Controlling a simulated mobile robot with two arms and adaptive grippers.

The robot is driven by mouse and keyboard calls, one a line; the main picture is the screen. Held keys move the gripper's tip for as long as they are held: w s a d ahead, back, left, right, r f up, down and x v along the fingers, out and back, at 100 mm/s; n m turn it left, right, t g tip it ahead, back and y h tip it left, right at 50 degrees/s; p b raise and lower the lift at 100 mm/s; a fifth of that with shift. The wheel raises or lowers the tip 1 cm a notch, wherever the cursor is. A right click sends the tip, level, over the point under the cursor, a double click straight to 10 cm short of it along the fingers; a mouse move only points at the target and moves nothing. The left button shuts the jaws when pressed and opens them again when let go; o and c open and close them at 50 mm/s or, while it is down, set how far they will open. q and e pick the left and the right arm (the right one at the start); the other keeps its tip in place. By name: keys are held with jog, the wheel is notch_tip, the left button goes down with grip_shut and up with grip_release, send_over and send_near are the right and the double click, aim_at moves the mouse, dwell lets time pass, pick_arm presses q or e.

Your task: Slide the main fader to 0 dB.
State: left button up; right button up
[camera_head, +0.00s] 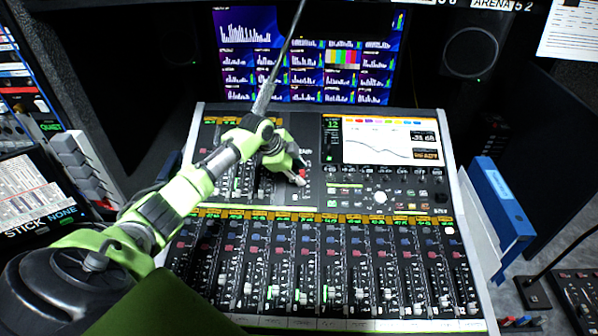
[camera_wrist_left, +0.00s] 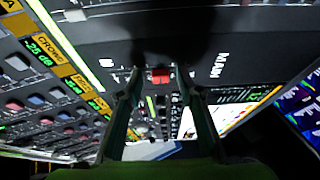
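The main fader's red cap (camera_wrist_left: 160,76) shows in the left wrist view, near the white MAIN label (camera_wrist_left: 218,65) on the dark panel of the mixing console (camera_head: 196,150). My left gripper (camera_head: 300,179) is low over the upper middle section of the console in the head view. In the left wrist view its two fingertips (camera_wrist_left: 158,72) stand apart, one on each side of the red cap, with small gaps. The fader's slot and dB scale are too dark or hidden to read. My right gripper is in neither view.
The console's touchscreen (camera_head: 376,141) is to the right. A bank of channel faders (camera_head: 325,295) fills the front. A blue binder (camera_head: 500,205) stands at the right edge.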

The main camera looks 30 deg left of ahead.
pick_arm(q)
jog(key=shift+r, duration=0.1)
jog(key=v, duration=1.1)
jog(key=shift+s+r, duration=0.25)
jog(key=shift+r, duration=0.1)
